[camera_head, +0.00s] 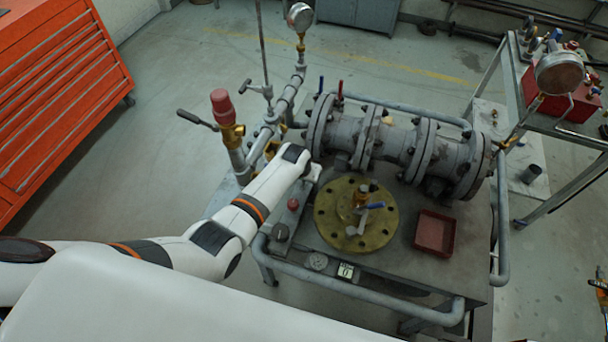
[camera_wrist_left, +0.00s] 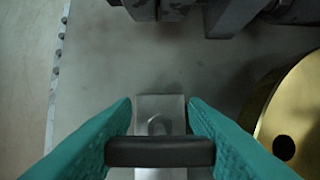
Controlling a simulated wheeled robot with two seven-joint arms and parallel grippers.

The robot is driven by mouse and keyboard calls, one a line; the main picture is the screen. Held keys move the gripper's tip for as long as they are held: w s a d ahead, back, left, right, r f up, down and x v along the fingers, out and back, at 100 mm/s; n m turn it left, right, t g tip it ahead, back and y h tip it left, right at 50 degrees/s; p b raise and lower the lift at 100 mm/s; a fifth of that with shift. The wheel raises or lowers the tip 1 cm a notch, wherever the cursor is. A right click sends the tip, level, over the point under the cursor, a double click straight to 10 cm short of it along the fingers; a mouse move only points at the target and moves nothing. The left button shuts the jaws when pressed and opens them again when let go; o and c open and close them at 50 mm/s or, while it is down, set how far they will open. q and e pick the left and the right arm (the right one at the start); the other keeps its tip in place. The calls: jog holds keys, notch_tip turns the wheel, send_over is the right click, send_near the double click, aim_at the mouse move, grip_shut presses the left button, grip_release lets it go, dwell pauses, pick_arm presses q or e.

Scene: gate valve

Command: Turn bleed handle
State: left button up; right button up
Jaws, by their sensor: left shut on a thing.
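My left gripper (camera_head: 313,175) is at the left side of the grey valve bench, beside the brass flange disc. In the left wrist view its two teal fingers (camera_wrist_left: 160,112) are shut on a handle with a dark crossbar (camera_wrist_left: 160,152) and a pale grey piece between the fingertips. The crossbar lies across both fingers, on the camera side. I take this to be the bleed handle; in the head view my gripper and arm hide it. My right gripper is not in view.
The grey flanged gate valve (camera_head: 400,146) lies behind my gripper. A red-capped pipe (camera_head: 222,105) and a black-gripped lever (camera_head: 190,116) stand at the left. A rail (camera_head: 355,297) edges the front.

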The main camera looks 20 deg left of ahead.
pick_arm(q)
jog(key=shift+r, duration=0.1)
jog(key=o, duration=1)
jog(key=v, duration=1.2)
